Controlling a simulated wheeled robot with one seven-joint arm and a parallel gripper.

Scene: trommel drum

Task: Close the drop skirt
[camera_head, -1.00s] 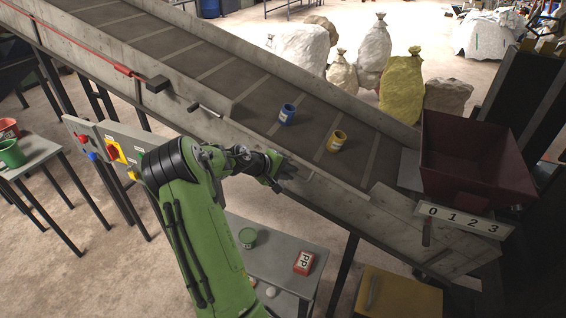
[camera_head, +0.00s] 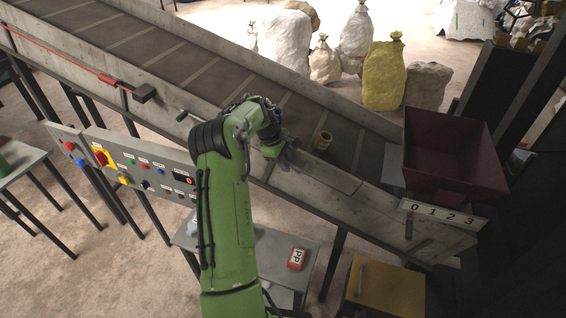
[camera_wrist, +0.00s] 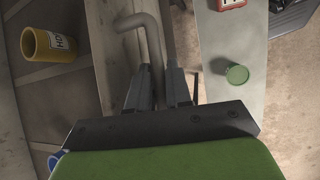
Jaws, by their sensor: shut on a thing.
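My gripper (camera_head: 286,157) is at the near side wall of the sloping conveyor, left of a light grey side panel (camera_head: 325,178). I cannot tell for sure which part is the drop skirt. In the wrist view my gripper (camera_wrist: 158,82) has its two fingers close around a bent grey bar handle (camera_wrist: 147,28) and is shut on it. The handle's lower end is hidden between the fingers. In the head view my arm and gripper hide the handle.
A yellow container (camera_head: 323,141) stands on the belt; a blue one (camera_wrist: 55,160) shows partly. A dark red hopper (camera_head: 452,160) is at right. A control panel (camera_head: 140,165) is left of my arm. A low table holds a red box (camera_head: 297,259) and green can (camera_wrist: 237,74).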

